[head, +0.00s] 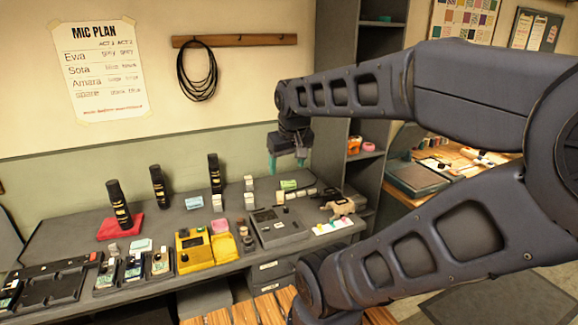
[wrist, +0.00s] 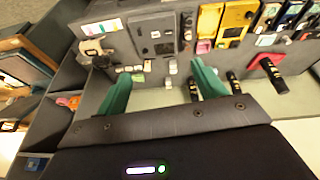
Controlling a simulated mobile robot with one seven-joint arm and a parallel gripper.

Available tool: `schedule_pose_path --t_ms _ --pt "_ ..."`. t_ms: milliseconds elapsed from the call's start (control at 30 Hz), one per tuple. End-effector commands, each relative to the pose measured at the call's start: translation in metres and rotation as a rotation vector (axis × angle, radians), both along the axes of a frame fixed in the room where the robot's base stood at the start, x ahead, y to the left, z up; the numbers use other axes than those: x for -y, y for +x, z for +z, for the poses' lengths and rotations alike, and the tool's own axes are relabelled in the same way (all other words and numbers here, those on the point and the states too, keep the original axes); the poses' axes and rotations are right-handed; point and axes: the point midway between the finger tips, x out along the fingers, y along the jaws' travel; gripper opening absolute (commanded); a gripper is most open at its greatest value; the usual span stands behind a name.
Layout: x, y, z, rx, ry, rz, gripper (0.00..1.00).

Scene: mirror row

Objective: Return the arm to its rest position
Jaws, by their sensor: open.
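My gripper (head: 287,160) is open and empty. In the head view it hangs from my dark grey arm above the back right part of the counter, near the wall and the shelf unit, apart from everything. In the wrist view its two green fingers (wrist: 158,85) are spread wide with nothing between them. The counter (head: 142,217) lies below. My arm stretches across the right half of the head view and hides part of the room behind it.
A tall grey shelf unit (head: 338,120) stands close to the right of the gripper. A coiled cable (head: 197,72) hangs on the wall.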

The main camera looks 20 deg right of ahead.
Motion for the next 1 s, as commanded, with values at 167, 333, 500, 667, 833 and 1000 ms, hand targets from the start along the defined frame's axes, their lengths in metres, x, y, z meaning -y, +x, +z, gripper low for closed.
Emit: schedule_pose_path --t_ms 167,333,500,667,833,1000 --pt "-0.002 -0.015 -0.001 0.037 0.056 -0.061 0.70" --pt "-0.003 -0.018 -0.001 0.043 0.068 -0.072 0.70" --pt "-0.003 -0.017 -0.001 0.042 0.067 -0.071 0.70" --pt "-0.003 -0.017 -0.001 0.042 0.066 -0.070 0.70" --pt "-0.003 -0.017 -0.001 0.042 0.066 -0.070 0.70" --pt "-0.003 -0.017 -0.001 0.042 0.066 -0.070 0.70"
